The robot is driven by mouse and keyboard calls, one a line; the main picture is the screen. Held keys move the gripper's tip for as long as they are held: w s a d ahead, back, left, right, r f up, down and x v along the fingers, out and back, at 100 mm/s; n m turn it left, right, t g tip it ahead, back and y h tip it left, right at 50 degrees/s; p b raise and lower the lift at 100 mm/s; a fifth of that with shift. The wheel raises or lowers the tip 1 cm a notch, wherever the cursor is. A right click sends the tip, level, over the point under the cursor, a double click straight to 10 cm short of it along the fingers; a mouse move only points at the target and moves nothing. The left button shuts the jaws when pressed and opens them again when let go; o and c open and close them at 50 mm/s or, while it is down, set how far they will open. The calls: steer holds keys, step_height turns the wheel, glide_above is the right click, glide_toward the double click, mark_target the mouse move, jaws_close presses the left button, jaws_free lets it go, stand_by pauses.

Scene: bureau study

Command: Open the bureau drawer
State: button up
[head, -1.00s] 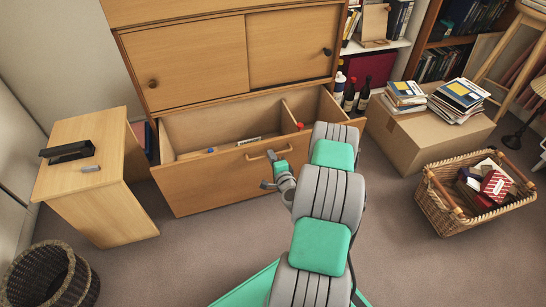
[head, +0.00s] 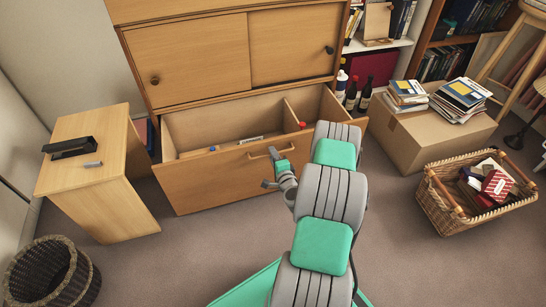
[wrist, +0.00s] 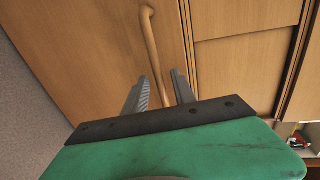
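The bureau drawer (head: 215,188) is the wide wooden bottom drawer. It stands well out from the bureau (head: 200,62), with its inside showing. A curved wooden handle (head: 258,154) is on its front. In the wrist view, the handle (wrist: 152,45) runs down between the two grey fingers of my gripper (wrist: 160,82). The fingers are apart, with a visible gap beside the bar, so the gripper looks open around it.
A small wooden table (head: 85,180) with a stapler (head: 70,148) stands left of the drawer. A cardboard box (head: 425,135) with books and a wicker basket (head: 455,220) are at right. Dark bottles (head: 364,95) stand by the bureau. Bare carpet (head: 190,260) lies in front.

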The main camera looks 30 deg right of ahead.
steer(key=shift+s, duration=0.1)
steer(key=p+v, duration=0.1)
steer(key=v, duration=0.6)
steer(key=shift+s+a+p, duration=0.2)
steer(key=shift+s+p, duration=0.1)
steer(key=shift+p, duration=0.05)
